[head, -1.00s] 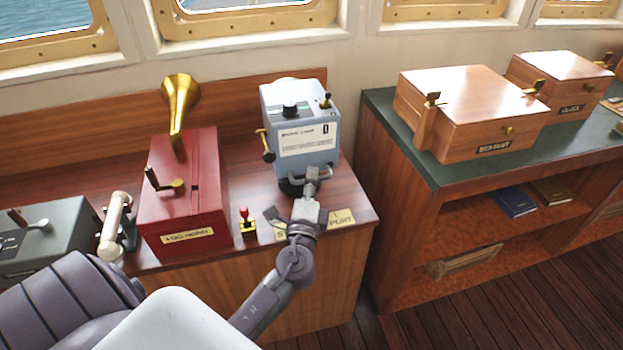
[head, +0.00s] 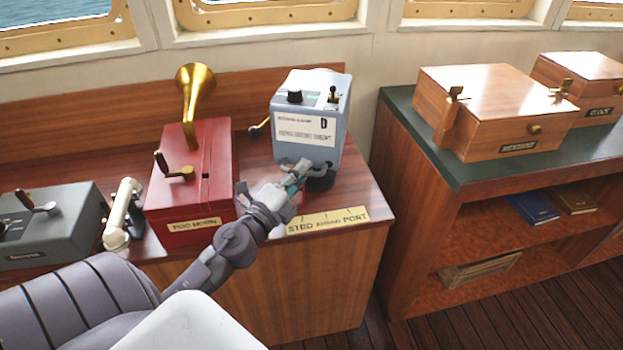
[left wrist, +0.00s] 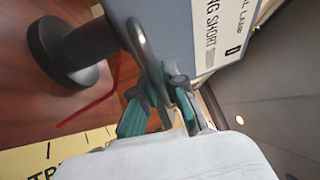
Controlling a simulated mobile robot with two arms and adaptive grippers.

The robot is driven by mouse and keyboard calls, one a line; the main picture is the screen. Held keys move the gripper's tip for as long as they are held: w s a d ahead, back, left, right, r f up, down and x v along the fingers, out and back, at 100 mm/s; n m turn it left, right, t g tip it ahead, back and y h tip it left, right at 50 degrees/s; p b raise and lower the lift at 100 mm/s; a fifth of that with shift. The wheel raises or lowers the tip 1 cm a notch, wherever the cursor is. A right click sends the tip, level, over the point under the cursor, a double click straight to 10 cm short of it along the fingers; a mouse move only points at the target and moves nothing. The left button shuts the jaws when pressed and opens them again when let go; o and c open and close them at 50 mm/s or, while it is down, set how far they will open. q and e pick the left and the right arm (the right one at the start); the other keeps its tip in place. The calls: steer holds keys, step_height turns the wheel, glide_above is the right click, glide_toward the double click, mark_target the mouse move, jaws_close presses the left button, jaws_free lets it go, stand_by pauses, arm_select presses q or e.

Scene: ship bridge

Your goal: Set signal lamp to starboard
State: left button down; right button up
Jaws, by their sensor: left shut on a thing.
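The signal lamp is a blue-grey box (head: 310,122) on a dark round pedestal (head: 321,181), on the wooden console. Its label panel, top knob and small levers show. My left gripper (head: 297,178) is shut on the grey handle at the lamp's lower front. The left wrist view shows the grey bar handle (left wrist: 146,48) at the teal-padded fingers of the gripper (left wrist: 165,100). A thin red pointer (left wrist: 95,112) runs from the pedestal towards the yellow scale plate (head: 328,221), marked STBD at left and PORT at right. My right gripper is not in view.
A red box with a brass horn (head: 190,170) stands left of the lamp, near my left arm. A grey box (head: 50,225) and a white handset (head: 122,210) are farther left. A green-topped shelf (head: 400,130) with wooden boxes stands right, across a gap.

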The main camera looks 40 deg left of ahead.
arm_select(q)
steer(key=c, duration=1.2)
jaws_free()
